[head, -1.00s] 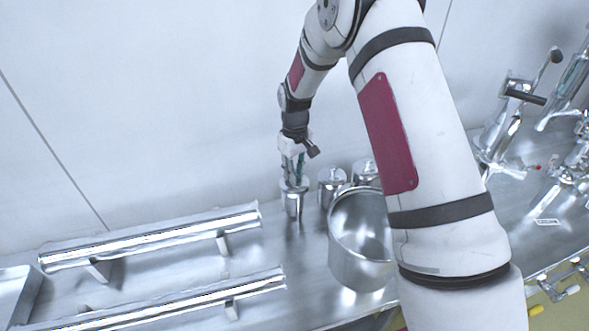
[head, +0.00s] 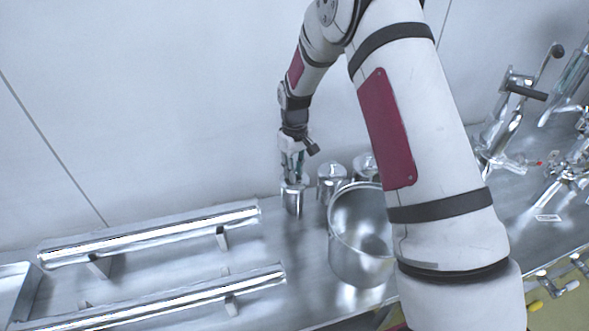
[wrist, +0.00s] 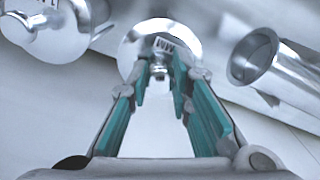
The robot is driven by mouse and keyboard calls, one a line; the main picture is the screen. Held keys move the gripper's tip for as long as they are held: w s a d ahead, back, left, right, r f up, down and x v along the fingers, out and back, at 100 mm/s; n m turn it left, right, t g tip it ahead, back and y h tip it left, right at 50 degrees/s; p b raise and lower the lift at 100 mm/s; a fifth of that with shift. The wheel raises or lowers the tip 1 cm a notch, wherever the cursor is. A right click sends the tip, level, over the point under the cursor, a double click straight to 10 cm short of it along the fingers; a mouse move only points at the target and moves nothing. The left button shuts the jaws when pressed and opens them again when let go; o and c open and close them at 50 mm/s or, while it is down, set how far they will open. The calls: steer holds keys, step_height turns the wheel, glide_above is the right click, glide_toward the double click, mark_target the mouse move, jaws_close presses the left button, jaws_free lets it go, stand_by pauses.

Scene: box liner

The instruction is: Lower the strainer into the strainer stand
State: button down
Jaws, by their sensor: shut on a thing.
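My gripper (head: 293,179) points down at the back of the metal counter, directly over a small shiny metal cylinder (head: 293,203). In the wrist view, my gripper (wrist: 161,73) has its teal-padded fingers shut on a small knob or stem above this cylinder's round, labelled top (wrist: 140,48). I take the held piece to be the strainer. It is mostly hidden by the fingers, and I cannot tell where it ends and the strainer stand begins. The cylinder looks upright.
Lidded canisters (head: 331,184) and a large open pot (head: 345,250) stand close on the right. A second canister is partly behind my arm. Two long metal rails (head: 150,240) lie to the left. Taps (head: 505,115) stand far right. The wall is close behind.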

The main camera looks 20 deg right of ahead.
steer(key=c, duration=1.4)
jaws_free()
steer(key=shift+o, duration=0.2)
